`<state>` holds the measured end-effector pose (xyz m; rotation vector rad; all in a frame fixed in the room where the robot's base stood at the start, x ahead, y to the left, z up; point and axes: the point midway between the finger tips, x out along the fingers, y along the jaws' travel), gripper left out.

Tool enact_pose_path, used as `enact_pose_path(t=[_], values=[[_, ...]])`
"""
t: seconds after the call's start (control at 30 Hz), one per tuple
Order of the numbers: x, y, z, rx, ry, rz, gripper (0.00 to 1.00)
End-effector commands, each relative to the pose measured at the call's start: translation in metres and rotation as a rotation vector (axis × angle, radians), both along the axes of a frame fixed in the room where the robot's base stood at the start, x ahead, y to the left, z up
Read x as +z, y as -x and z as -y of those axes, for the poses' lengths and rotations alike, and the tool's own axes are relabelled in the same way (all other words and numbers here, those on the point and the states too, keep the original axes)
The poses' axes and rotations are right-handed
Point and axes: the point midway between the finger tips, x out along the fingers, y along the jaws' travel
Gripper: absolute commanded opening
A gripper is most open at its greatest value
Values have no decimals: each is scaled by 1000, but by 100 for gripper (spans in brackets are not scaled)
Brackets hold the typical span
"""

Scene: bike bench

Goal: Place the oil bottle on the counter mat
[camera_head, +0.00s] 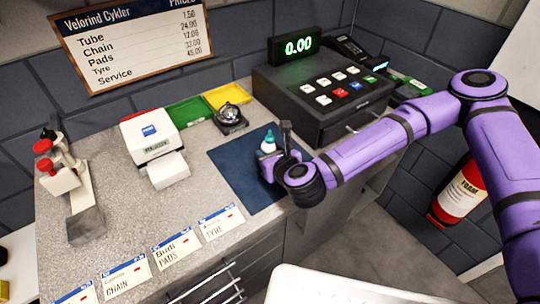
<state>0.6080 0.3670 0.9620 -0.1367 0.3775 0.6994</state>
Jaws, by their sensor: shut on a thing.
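The oil bottle (268,143) is small and white with a teal top. It stands upright over the dark blue counter mat (232,172), near the mat's right half. My gripper (281,148) reaches in from the right and is shut on the bottle. The gripper hides the lower part of the bottle, so I cannot tell whether its base touches the mat.
A cash register (325,95) stands behind the mat, with a bell (230,117) at the back. A receipt printer (153,145) is to the left. Price cards (177,246) line the front edge. A red extinguisher (461,193) hangs at right.

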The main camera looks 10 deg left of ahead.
Motion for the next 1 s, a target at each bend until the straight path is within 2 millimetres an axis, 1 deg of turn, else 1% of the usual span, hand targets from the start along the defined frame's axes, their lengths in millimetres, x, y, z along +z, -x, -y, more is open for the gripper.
enact_pose_path(t=[0.07, 0.43, 0.47, 0.5, 0.53, 0.57, 0.8, 0.9, 1.0], values=[[-6, 0, 0, 0, -1, 0, 15], [-10, 0, 0, -1, -1, 0, 15], [-10, 0, 0, -1, 0, 1, 50], [-9, 0, 0, -1, 0, 1, 59], [-9, 0, 0, -1, 0, 1, 66], [-9, 0, 0, -1, 0, 1, 71], [-9, 0, 0, -1, 0, 1, 71], [-6, 0, 0, -1, -1, 2, 71], [-4, -4, 0, -1, 0, 2, 71]])
